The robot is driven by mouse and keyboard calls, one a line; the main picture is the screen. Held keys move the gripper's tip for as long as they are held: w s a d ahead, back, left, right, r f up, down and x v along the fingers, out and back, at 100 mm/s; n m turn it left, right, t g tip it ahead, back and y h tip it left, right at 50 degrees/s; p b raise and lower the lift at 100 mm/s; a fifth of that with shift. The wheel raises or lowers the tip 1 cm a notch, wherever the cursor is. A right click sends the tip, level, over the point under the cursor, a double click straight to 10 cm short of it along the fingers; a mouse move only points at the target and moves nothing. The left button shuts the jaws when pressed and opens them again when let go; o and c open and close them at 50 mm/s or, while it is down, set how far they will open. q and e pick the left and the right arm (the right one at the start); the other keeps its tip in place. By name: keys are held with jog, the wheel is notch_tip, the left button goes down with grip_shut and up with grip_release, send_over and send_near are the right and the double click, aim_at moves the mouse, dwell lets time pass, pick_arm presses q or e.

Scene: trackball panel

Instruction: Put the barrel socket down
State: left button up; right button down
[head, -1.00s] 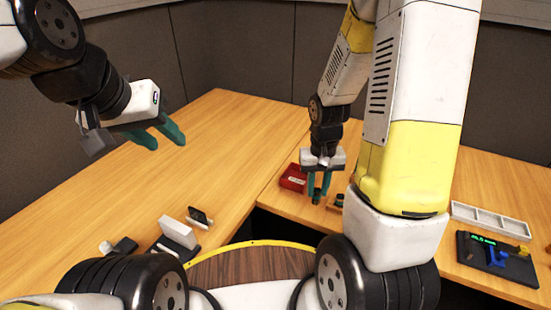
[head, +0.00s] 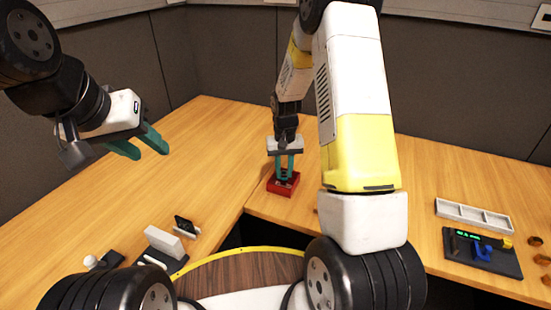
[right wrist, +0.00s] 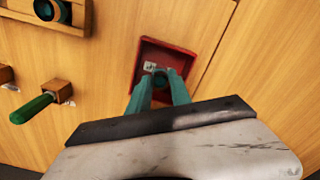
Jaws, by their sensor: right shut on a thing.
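My right gripper (head: 284,177) is over the red tray (head: 272,189), fingers pointing down. It is shut on the barrel socket (right wrist: 160,75), a small dark round piece between the fingertips in the right wrist view. That view shows the socket within the outline of the red tray (right wrist: 186,59); whether it touches the tray floor I cannot tell. The fingers hide most of the socket. My left gripper (head: 140,147) is open and empty, held above the left part of the table.
In the right wrist view, a wooden holder with a round green-rimmed piece (right wrist: 46,10) and a wooden block with a green-handled tool (right wrist: 36,107) lie left of the tray. A compartment tray (head: 473,216) and a black panel (head: 482,252) stand at right. A white box (head: 164,240) stands at left.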

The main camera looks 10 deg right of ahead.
jog(key=shift+f, duration=0.35)
jog(key=shift+f, duration=0.2)
jog(key=c, duration=1.2)
grip_release()
jog(key=shift+r, duration=0.1)
notch_tip(320, 180, up, 12)
jog(key=s+r+t+y, duration=0.1)
jog(key=s+r+t, duration=0.2)
jog(key=s+r, duration=0.9)
jog(key=shift+s+a+r+n+t+y, duration=0.3)
jog(key=shift+s+r+t, duration=0.25)
jog(key=shift+s+r, duration=1.05)
jog(key=shift+s+a+r+n+t+y, duration=0.15)
jog(key=shift+s+a+r+t, duration=0.45)
jog(key=shift+s, duration=1.85)
jog(key=shift+s+a+r+n+t+y, duration=0.2)
jog(key=shift+s+r+t, duration=0.25)
jog(key=shift+s+r, duration=1.2)
